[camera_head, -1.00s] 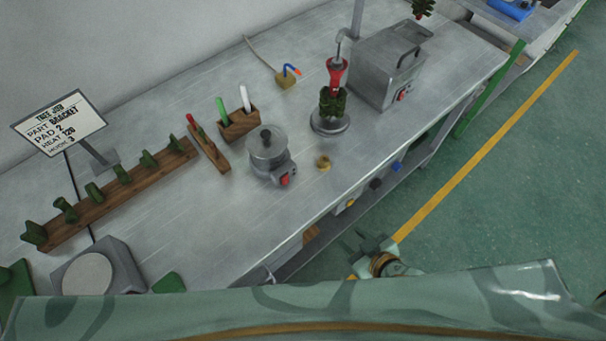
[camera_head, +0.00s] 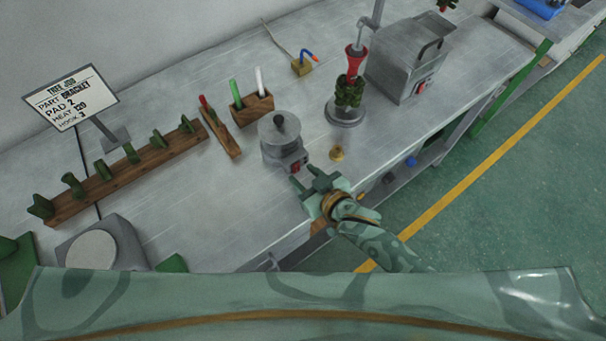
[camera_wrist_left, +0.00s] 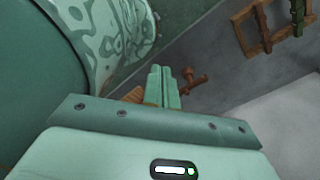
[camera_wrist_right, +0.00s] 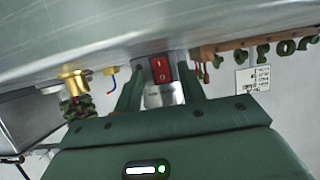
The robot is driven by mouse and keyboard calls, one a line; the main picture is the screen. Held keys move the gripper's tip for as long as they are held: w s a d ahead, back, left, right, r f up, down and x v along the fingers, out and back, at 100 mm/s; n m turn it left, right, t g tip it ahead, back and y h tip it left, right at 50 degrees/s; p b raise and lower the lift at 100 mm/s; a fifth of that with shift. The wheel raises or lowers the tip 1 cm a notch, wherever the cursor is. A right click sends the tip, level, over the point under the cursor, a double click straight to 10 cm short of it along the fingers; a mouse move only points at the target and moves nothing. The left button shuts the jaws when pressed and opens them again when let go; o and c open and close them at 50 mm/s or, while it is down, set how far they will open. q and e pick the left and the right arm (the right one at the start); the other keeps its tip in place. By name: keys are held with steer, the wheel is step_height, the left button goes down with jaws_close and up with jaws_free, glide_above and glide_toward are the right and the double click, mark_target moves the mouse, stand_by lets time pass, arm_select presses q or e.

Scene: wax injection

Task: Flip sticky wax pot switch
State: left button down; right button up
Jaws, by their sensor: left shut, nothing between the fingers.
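The sticky wax pot (camera_head: 281,138) is a small grey lidded pot with a dark knob, standing near the bench's front edge in the head view. Its red switch (camera_head: 296,166) is on the front of its base. My right gripper (camera_head: 302,177) is open and empty just in front of the switch. In the right wrist view the red rocker switch (camera_wrist_right: 159,70), marked I and O, shows between the spread fingers (camera_wrist_right: 158,88); contact cannot be told. My left gripper (camera_wrist_left: 162,86) is shut and empty in the left wrist view, and out of the head view.
A small brass piece (camera_head: 337,153) sits right of the pot. Farther right are a red-and-green stand (camera_head: 347,113) and a grey box machine (camera_head: 405,62) with its own red switch. Wooden racks (camera_head: 133,178) stand left.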

steer(key=shift+w+a+f, duration=0.25)
steer(key=shift+w+a, duration=0.15)
steer(key=shift+w, duration=0.1)
jaws_close()
steer(key=f+t+y+b, duration=0.1)
steer(key=b, duration=0.3)
steer(key=shift+s+f+t+b, duration=0.1)
steer(key=shift+f+t+b, duration=0.15)
steer(key=shift+t+b, duration=0.15)
steer(key=shift+r+t+y+b, duration=0.2)
steer(key=shift+t+y+b, duration=0.15)
steer(key=shift+b, duration=0.2)
steer(key=shift+r, duration=0.2)
